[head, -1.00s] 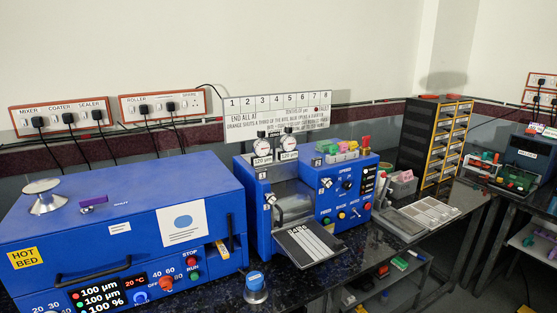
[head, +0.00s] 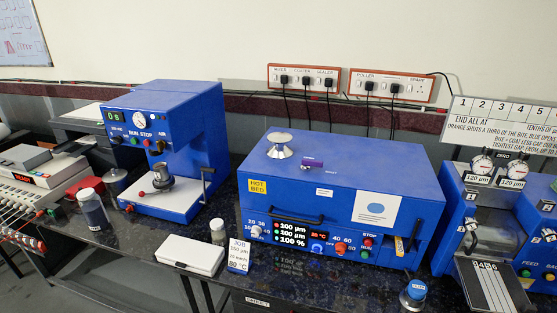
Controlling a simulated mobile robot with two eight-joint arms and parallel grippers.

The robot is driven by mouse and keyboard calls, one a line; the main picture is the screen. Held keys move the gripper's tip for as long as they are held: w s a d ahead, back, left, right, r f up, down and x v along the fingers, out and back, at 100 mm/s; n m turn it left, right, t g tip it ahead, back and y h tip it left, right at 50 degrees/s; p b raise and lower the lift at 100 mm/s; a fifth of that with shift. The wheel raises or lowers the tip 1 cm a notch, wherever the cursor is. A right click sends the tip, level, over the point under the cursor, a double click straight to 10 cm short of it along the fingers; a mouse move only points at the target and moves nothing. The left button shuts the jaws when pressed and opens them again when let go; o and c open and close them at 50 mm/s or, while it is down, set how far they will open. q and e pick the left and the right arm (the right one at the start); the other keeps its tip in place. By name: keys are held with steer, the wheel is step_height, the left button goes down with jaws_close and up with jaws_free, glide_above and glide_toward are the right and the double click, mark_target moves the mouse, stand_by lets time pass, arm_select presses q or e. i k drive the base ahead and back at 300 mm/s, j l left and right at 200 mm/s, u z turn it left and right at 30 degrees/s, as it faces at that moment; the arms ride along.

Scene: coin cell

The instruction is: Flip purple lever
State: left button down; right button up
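A small purple lever (head: 312,162) sits on top of the blue hot bed machine (head: 340,176), to the right of a silver knob-like fitting (head: 280,146). Neither of my grippers is in view.
A blue press-like machine (head: 176,138) stands to the left. A blue roller machine (head: 500,225) with gauges stands at right. A white box (head: 192,255), a job card (head: 239,255) and a blue-topped knob (head: 414,291) stand along the dark bench's front.

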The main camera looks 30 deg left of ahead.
mark_target(305, 165)
steer(key=u, duration=0.85)
